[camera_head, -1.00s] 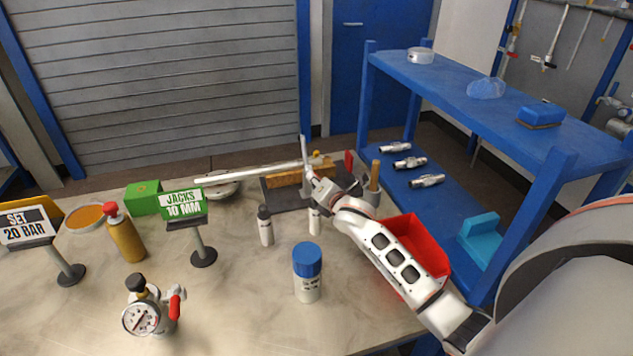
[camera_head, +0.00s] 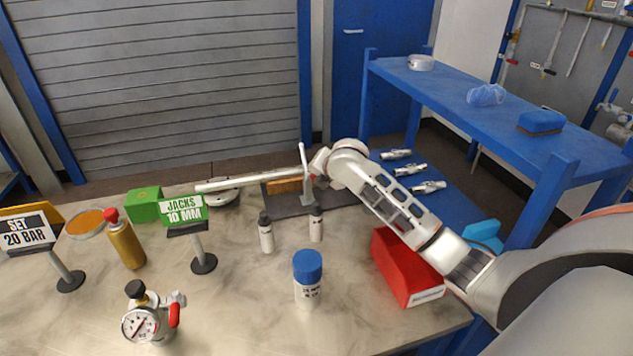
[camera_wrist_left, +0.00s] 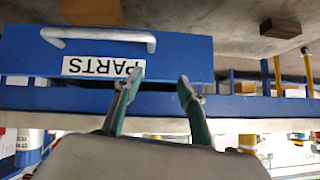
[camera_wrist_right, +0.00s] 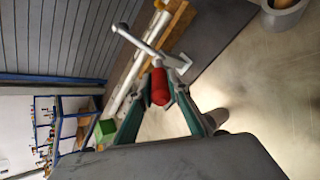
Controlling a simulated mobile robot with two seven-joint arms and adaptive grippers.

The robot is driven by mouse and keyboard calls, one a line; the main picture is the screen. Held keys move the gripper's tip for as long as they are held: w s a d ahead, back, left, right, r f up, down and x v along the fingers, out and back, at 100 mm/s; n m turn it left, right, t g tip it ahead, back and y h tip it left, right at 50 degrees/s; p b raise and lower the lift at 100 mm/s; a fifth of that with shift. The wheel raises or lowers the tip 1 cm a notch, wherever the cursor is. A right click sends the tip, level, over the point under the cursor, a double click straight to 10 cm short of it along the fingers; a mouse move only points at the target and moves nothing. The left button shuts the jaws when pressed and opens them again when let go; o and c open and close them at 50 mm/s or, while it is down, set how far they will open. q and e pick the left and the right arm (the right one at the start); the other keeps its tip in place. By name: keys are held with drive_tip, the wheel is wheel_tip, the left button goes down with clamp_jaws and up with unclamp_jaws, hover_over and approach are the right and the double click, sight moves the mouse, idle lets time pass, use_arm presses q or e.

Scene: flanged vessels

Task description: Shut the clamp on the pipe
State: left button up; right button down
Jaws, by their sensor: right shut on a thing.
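The pale pipe (camera_head: 250,181) lies nearly level along the back of the table; it also shows in the right wrist view (camera_wrist_right: 122,90). At its right end a grey metal clamp (camera_head: 304,160) shows, with an upright bar. In the right wrist view the clamp's bar (camera_wrist_right: 138,40) slants above a red grip (camera_wrist_right: 160,87). My right gripper (camera_wrist_right: 160,92) is shut on this red grip, one finger on each side. In the head view my right gripper (camera_head: 317,163) partly hides the clamp. My left gripper (camera_wrist_left: 160,80) is open and empty in front of a blue drawer (camera_wrist_left: 105,55) labelled PARTS.
A red bin (camera_head: 405,270) stands below my right arm. Two small bottles (camera_head: 266,233) and a blue-capped jar (camera_head: 307,280) stand in front of the clamp. A gauge (camera_head: 142,322), yellow bottle (camera_head: 124,242) and signs (camera_head: 183,210) are left. A blue shelf (camera_head: 480,95) is right.

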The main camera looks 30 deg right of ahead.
drive_tip(key=shift+w+d+r+g+y, duration=0.15)
drive_tip(key=shift+w+r+g+y, duration=0.15)
drive_tip(key=shift+w+r+g, duration=0.6)
drive_tip(key=shift+s+f, duration=0.1)
drive_tip(key=shift+s, duration=0.15)
drive_tip(key=c, duration=1.9)
unclamp_jaws()
drive_tip(key=v, duration=1.2)
drive_tip(key=shift+w, duration=0.15)
